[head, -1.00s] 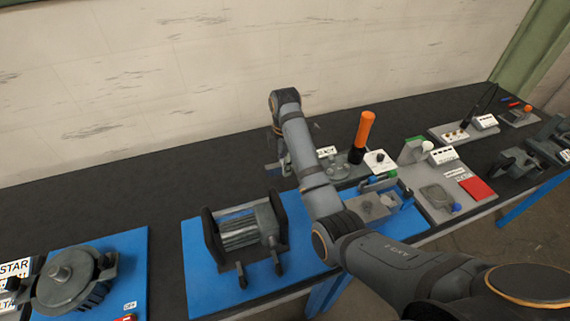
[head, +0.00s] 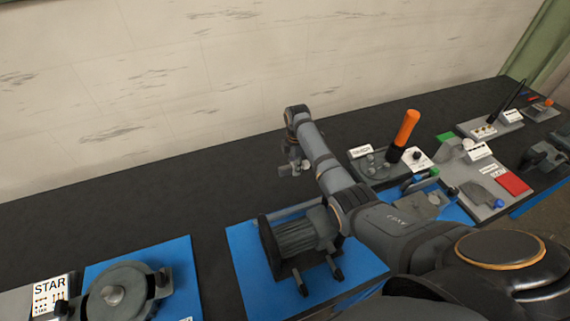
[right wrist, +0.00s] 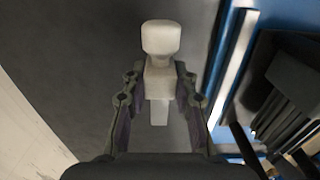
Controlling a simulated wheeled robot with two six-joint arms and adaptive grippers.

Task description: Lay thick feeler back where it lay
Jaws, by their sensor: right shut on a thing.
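My right gripper (head: 293,168) hangs over the black bench top, behind the blue base plate with the motor. The right wrist view shows its two fingers (right wrist: 158,82) shut on a pale grey, stepped piece, the thick feeler (right wrist: 161,38). The feeler has a wide rounded head and a narrower lower part between the fingers. Dark bench surface lies beneath it. In the head view the feeler cannot be made out clearly. My left gripper is not in view.
The motor (head: 297,238) stands on a blue plate (head: 250,290), close beside the gripper. An orange-handled tool (head: 407,128) stands upright to the right. A round drive unit (head: 115,296) sits at lower left. The bench top (head: 180,205) behind the plates is clear.

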